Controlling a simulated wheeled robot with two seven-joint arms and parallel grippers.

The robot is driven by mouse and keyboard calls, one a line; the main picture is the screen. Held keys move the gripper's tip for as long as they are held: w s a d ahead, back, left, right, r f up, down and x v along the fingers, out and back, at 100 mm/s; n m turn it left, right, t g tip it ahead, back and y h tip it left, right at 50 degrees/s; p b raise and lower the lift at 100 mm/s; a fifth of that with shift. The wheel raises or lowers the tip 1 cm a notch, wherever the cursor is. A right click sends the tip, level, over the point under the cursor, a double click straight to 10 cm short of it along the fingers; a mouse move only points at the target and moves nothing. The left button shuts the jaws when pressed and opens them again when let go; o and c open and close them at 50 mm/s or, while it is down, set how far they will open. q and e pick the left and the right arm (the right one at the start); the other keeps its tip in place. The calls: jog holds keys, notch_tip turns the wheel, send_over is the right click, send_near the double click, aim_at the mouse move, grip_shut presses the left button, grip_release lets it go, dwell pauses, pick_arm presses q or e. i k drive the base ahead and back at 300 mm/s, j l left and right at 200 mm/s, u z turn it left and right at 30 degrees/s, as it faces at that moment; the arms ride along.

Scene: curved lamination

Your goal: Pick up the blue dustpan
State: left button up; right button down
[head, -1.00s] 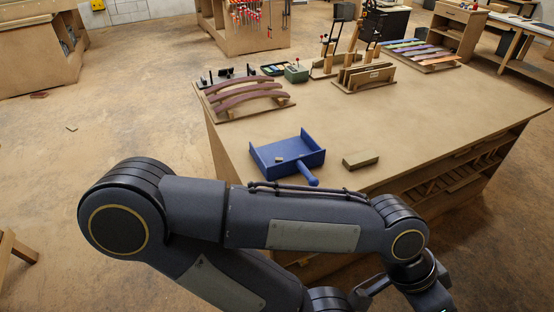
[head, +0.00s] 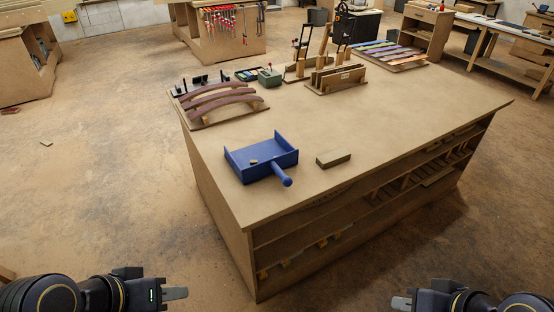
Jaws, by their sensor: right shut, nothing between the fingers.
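The blue dustpan (head: 262,160) lies on the near left part of the workbench top, its handle (head: 282,179) pointing toward me and slightly right. A small brownish piece (head: 254,162) sits in its pan. My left gripper (head: 175,293) is at the bottom left, in front of and below the bench top, well apart from the dustpan. It is seen side-on, so its finger gap is unclear. My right gripper (head: 401,303) is at the bottom right edge, shut and empty, also far from the dustpan.
A wooden block (head: 334,160) lies right of the handle. A rack with curved reddish strips (head: 222,101) stands behind the dustpan, with a green box (head: 269,78) and wooden clamping forms (head: 335,80) further back. The bench top (head: 410,115) is clear on the right.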

aim_at(240, 159)
jog(key=u, duration=0.2)
jog(key=z, duration=5.45)
jog(key=u, duration=2.5)
jog(key=j+u, duration=0.1)
jog(key=u, duration=0.85)
jog(key=i+u, duration=0.1)
jog(key=u, duration=1.3)
jog(key=i+l+u, duration=0.15)
jog(key=i, duration=0.25)
jog(key=i+l+u, duration=0.2)
jog(key=i, duration=0.15)
jog(key=j, duration=0.1)
